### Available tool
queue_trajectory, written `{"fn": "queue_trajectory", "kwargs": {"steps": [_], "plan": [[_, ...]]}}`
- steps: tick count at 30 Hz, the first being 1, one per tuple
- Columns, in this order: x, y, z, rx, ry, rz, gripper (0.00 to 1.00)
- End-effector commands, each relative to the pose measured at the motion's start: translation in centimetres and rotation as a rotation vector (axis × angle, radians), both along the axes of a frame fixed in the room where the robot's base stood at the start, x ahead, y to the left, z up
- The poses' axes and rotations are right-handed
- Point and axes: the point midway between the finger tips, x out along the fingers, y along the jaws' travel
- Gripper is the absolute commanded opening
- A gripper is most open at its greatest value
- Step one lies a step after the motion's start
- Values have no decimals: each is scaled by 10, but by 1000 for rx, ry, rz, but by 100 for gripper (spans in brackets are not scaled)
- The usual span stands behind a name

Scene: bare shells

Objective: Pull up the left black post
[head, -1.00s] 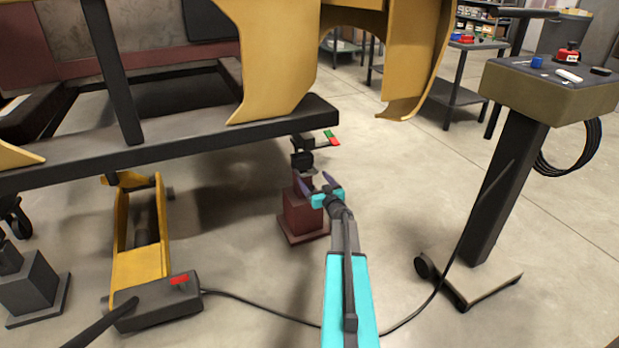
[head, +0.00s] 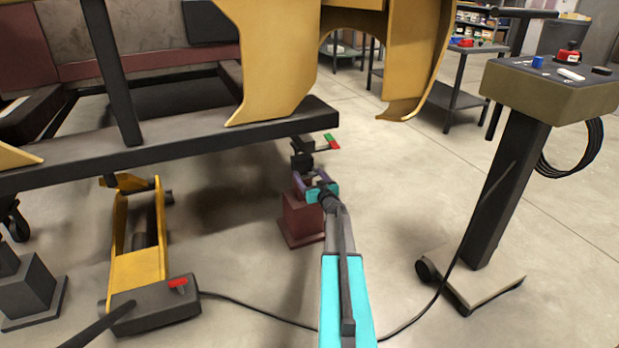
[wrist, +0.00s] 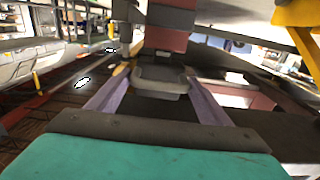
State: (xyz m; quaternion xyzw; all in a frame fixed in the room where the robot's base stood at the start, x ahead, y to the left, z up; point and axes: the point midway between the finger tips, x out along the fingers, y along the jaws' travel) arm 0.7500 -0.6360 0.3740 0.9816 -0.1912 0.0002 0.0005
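A maroon stand (head: 303,222) is under the right end of the black frame, with a black-topped post (head: 302,160). My gripper (head: 309,178) is at this maroon stand's upper part, far from the left stand. Its purple fingers are apart. In the wrist view, a dark grey block (wrist: 160,80) lies between the fingertips, below a red and grey column (wrist: 168,40). I cannot tell whether the fingers touch it.
The black frame (head: 200,135) with yellow panels hangs above the stand. A yellow jack (head: 138,260) stands left, its cable crossing the floor. A control pedestal (head: 505,190) is at the right.

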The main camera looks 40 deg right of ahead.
Motion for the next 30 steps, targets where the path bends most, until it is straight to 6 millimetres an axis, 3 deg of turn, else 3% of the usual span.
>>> {"fn": "queue_trajectory", "kwargs": {"steps": [1, 4, 11, 30], "plan": [[-1, -1, 0, 1, 1, -3, 49], [-1, -2, 0, 1, 1, -4, 32], [-2, -2, 4, 2, 0, -5, 32], [-2, -4, 41, 2, 0, -8, 32]]}}
